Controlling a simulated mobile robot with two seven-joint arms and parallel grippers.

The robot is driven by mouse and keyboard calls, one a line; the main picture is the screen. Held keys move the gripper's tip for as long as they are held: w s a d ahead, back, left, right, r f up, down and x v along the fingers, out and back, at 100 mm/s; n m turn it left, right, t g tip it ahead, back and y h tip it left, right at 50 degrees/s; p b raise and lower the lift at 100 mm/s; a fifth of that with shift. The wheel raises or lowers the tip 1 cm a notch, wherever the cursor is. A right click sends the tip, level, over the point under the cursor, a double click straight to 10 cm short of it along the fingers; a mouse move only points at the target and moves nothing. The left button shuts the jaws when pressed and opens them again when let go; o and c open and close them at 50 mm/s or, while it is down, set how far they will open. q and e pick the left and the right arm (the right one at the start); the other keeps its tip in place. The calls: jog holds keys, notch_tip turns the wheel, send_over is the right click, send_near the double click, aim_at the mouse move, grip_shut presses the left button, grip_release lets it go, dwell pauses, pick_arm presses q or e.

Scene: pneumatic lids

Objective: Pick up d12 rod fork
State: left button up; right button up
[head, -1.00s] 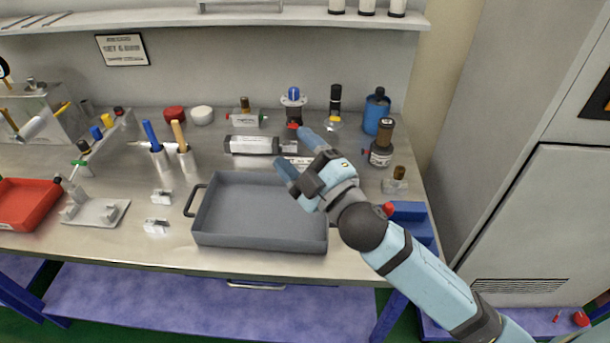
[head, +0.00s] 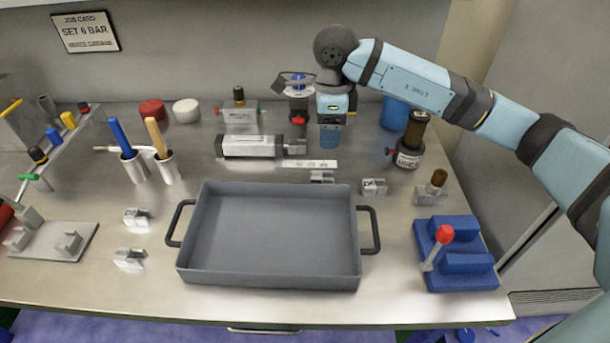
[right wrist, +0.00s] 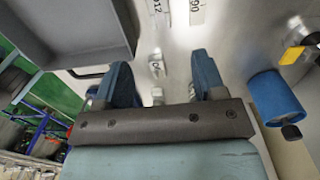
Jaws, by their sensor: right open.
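Several small metal fork-like blocks lie on the bench: one (head: 137,217) and another (head: 129,258) left of the tray, one (head: 321,177) behind the tray, and one (head: 374,187) at its back right corner. Their marks are too small to tell which is the d12 rod fork. My right gripper (head: 330,143) points down above the back of the bench, behind the tray. In the right wrist view my gripper (right wrist: 164,76) is open and empty, with a small marked metal block (right wrist: 157,68) seen beyond and between its fingers. My left gripper is not in view.
The grey tray (head: 190,243) is empty. A silver cylinder (head: 250,146) lies behind it. A blue container (head: 394,114) and a dark regulator (head: 411,140) stand right of my gripper. A blue block with a red-knobbed lever (head: 455,262) sits at the front right.

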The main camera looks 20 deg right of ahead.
send_over(329, 175)
jog(key=f, duration=0.6)
jog(key=shift+s+a+f, duration=0.15)
jog(key=shift+s+f, duration=0.05)
jog(key=shift+f, duration=1.2)
notch_tip(329, 175, down, 4)
jog(key=shift+f, duration=0.15)
jog(key=shift+s, duration=0.1)
jog(key=c, duration=1)
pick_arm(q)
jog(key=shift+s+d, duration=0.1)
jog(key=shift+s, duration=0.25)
pick_arm(e)
jog(key=shift+c, duration=0.2)
